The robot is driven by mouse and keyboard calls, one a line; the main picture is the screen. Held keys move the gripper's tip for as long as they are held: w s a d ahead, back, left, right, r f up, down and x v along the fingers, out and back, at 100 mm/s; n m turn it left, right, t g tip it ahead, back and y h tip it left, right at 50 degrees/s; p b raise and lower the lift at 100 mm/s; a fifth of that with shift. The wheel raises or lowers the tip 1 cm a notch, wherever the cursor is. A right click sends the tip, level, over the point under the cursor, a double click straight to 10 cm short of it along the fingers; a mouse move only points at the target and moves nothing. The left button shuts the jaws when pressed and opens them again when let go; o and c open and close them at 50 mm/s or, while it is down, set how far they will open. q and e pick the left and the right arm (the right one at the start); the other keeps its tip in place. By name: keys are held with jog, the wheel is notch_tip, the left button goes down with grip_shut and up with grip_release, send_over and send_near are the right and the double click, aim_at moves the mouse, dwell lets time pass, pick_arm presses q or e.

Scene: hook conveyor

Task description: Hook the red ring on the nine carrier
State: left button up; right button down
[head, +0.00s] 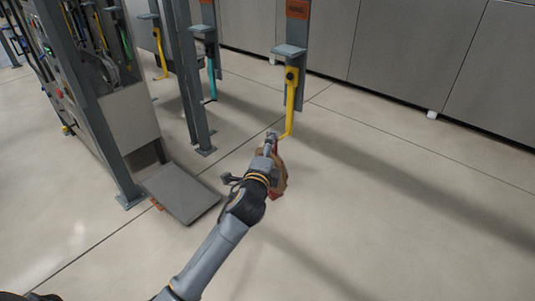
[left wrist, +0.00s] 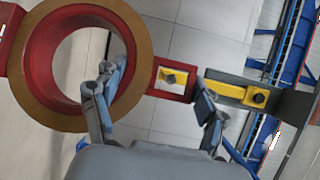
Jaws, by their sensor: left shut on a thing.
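The red ring (head: 280,178) has a tan rim and shows partly behind my left arm in the head view. In the left wrist view the ring (left wrist: 32,62) fills the left side, with a small square red eye (left wrist: 191,86) on its right. A carrier's yellow hook (head: 291,100) hangs at the gripper's tip. In the wrist view, the yellow hook (left wrist: 225,89) lies right of the eye and yellow shows inside its opening; whether it passes through is unclear. My right gripper is out of view.
The carrier's orange plate (head: 298,9) is too small to read. Other carriers with a teal hook (head: 212,78) and a yellow hook (head: 160,52) hang farther left. Grey posts (head: 188,75) and a low grey plate (head: 180,192) stand left. Floor right is clear.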

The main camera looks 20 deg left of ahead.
pick_arm(q)
jog(key=w+b, duration=0.1)
jog(key=w+d+b, duration=0.1)
jog(key=w, duration=0.1)
jog(key=w+f+b, duration=0.1)
jog(key=shift+w+d, duration=0.4)
dwell(0.4)
dwell(0.6)
jog(key=o, duration=1.6)
jog(key=shift+f, duration=0.1)
jog(key=shift+o, duration=1.4)
jog(key=shift+w+d, duration=0.1)
